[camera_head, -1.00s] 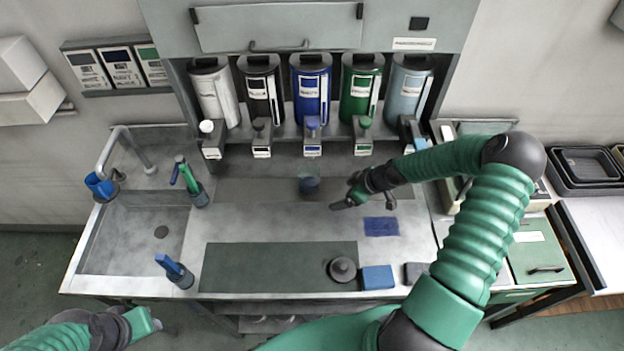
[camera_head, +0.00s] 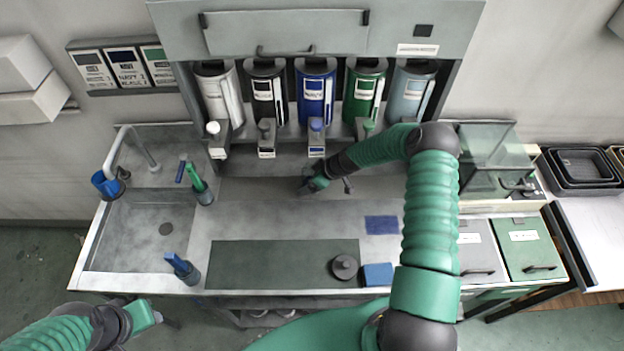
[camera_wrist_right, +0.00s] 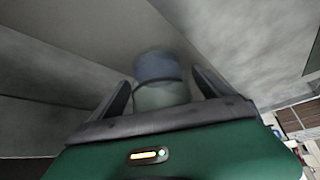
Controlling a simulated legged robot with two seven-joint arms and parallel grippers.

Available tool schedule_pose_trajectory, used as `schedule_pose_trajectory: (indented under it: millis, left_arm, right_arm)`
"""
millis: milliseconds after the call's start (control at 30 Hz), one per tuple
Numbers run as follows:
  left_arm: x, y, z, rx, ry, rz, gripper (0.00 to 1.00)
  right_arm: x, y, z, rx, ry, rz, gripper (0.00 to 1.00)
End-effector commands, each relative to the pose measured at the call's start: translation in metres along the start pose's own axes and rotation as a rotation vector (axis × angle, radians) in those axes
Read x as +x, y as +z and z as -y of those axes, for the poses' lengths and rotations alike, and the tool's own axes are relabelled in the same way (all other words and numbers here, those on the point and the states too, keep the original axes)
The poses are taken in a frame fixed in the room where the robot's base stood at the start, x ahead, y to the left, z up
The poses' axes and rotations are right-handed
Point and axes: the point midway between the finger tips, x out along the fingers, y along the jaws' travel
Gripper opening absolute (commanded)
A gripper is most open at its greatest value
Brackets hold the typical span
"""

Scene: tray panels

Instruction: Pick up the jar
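The jar (camera_wrist_right: 160,82), a small clear vessel with blue inside, shows in the right wrist view. It stands between the two fingers of my right gripper (camera_wrist_right: 163,90), which are open with a gap on each side of it. In the head view my right gripper (camera_head: 308,184) is low over the counter below the blue dispenser, and it hides the jar there. My left gripper (camera_head: 157,318) is at the lower left, in front of the counter and away from the jar; its fingers are too unclear to judge.
Dispensers, including a blue one (camera_head: 316,92), line the back above the jar's spot. A round dark lid (camera_head: 344,267), a blue block (camera_head: 377,274) and a blue cloth patch (camera_head: 381,225) lie front right. A sink (camera_head: 140,235) is left. A glass box (camera_head: 490,165) stands right.

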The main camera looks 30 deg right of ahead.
Motion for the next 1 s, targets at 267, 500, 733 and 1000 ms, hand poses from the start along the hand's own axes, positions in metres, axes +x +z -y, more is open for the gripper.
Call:
schedule_pose_trajectory:
  millis: [267, 500, 733, 1000]
  left_arm:
    - [0.0000, 0.0001, 0.0001, 0.000, 0.000, 0.000, 0.36]
    - [0.0001, 0.0001, 0.0000, 0.000, 0.000, 0.000, 0.36]
    - [0.0001, 0.0000, 0.0000, 0.000, 0.000, 0.000, 0.36]
    - [0.0084, 0.0020, 0.0001, 0.000, 0.000, 0.000, 0.36]
  right_arm:
    - [-0.0001, 0.0013, -0.0020, 0.001, -0.002, -0.001, 0.52]
    - [0.0003, 0.0017, -0.0025, 0.001, -0.001, 0.000, 0.20]
    - [0.0003, 0.0019, -0.0029, 0.001, 0.000, 0.001, 0.00]
    - [-0.0050, -0.0017, -0.0034, 0.000, 0.001, 0.000, 0.00]
